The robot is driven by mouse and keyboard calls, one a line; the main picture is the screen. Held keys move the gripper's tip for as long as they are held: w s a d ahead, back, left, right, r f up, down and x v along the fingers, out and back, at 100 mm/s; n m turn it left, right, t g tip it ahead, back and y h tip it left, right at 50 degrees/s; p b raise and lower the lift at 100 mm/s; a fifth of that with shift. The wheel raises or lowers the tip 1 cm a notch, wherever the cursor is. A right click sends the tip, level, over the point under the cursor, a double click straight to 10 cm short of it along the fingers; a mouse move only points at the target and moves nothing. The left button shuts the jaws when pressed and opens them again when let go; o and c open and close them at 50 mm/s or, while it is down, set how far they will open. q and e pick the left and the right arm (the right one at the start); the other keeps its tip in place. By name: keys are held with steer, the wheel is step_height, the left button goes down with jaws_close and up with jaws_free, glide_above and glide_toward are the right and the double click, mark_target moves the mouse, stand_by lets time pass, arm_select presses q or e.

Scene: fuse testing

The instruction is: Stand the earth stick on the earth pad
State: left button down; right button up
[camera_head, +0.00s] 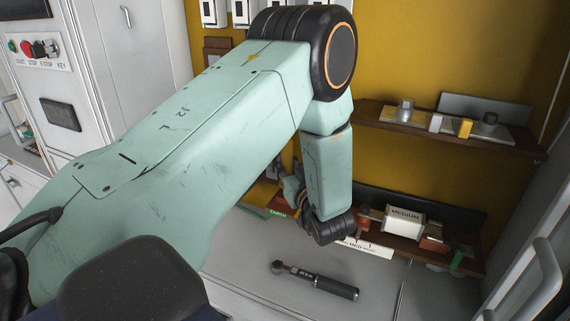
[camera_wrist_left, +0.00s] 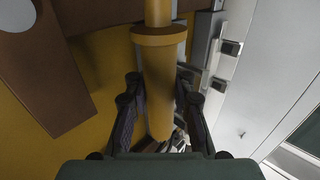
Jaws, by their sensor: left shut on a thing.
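The earth stick (camera_wrist_left: 159,95) is a thick yellow rod with a wider yellow collar, seen in the left wrist view. My left gripper (camera_wrist_left: 158,80) has a dark finger on each side of the rod, below the collar, and is shut on it. The rod's top runs out of that view and its lower end is unclear among small things. In the head view my left arm hides most of the gripper and the stick. A green edge lettered EARTH (camera_head: 278,212), seemingly the earth pad, shows just below the arm. I cannot tell whether the stick touches it. My right gripper is not in view.
A torque-wrench-like tool (camera_head: 315,280) lies on the grey worktop (camera_head: 245,250). A brown upper shelf (camera_head: 390,125) holds small parts. A lower shelf holds a box lettered MEDIUM (camera_head: 403,219). A white cabinet with buttons (camera_head: 125,65) stands at left. A white handle (camera_head: 540,285) is at right.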

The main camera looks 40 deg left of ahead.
arm_select(q)
steer(key=shift+d+r, duration=0.1)
steer(key=c, duration=1.5)
jaws_free()
steer(key=shift+s, duration=0.15)
steer(key=o, duration=0.5)
steer(key=shift+c, duration=0.2)
steer(key=shift+o, duration=0.3)
steer(key=shift+o, duration=1)
steer(key=shift+b+v, duration=0.4)
steer(key=shift+v, duration=2.6)
